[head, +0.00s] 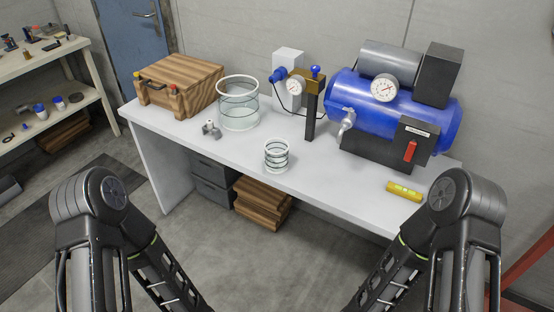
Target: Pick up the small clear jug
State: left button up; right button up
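A small clear jug (277,156), a round see-through vessel with dark bands and a pale rim, stands upright near the front edge of the white workbench (230,158). A larger clear vessel (238,104) stands behind it to the left, apart from it. My two arms come in at the lower left and lower right, in front of the bench. Their forearms run out of the bottom of the picture, so neither gripper shows. Nothing touches the small jug except the bench top.
A wooden box (180,84) stands at the bench's left end. A small metal fitting (211,130) lies left of the jug. A gauge stand (312,105) and blue compressor (390,110) stand behind and right. A yellow level (404,190) lies at front right. Bench around the jug is clear.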

aim_at(275, 160)
jog(key=l+u, duration=0.15)
jog(key=l, duration=1.9)
jog(key=i, duration=0.05)
